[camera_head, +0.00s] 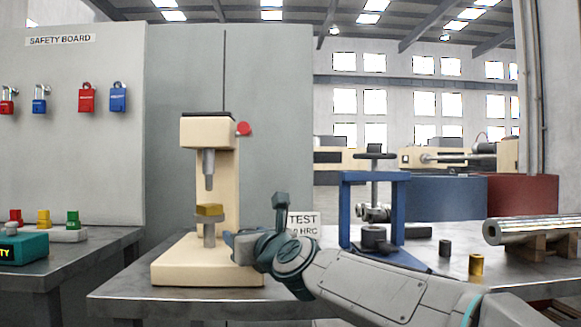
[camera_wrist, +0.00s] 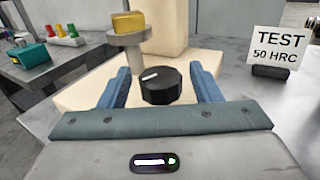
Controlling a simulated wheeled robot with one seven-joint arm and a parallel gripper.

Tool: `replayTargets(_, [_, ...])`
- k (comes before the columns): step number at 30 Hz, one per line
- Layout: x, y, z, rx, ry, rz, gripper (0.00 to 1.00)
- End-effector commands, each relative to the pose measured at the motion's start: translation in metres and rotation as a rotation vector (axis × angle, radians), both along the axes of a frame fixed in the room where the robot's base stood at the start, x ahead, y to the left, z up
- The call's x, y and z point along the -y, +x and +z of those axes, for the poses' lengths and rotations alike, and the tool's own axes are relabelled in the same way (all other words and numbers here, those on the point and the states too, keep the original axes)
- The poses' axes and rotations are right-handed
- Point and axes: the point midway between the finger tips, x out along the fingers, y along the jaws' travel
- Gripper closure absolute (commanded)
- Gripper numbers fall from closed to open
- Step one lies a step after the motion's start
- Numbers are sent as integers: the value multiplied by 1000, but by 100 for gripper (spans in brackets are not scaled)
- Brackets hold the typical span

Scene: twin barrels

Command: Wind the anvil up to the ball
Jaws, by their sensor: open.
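The cream hardness tester (camera_head: 217,180) stands on the bench. Its grey indenter (camera_head: 208,165) hangs from the head; the ball is too small to make out. Below it a brass-coloured block (camera_head: 210,209) rests on the round anvil (camera_wrist: 128,39), with a visible gap between block and indenter tip. In the wrist view a black knob (camera_wrist: 161,84) with a white mark sits low at the tester's front. My gripper (camera_wrist: 160,68) is open, its blue fingers on either side of the knob; contact is not clear. In the head view my gripper (camera_head: 234,240) hides the knob.
A "TEST 50 HRC" sign (camera_head: 303,222) stands right of the tester. A blue press (camera_head: 374,205), small cylinders (camera_head: 476,264) and a steel bar (camera_head: 535,229) are farther right. A safety board (camera_head: 70,120) and a side table (camera_head: 60,275) are at left.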

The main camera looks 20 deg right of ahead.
Motion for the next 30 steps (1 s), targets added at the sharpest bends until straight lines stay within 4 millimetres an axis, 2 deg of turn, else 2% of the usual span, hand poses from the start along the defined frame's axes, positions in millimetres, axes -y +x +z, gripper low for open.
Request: replayTargets(30, [2,0,0,-1,-1,-193,42])
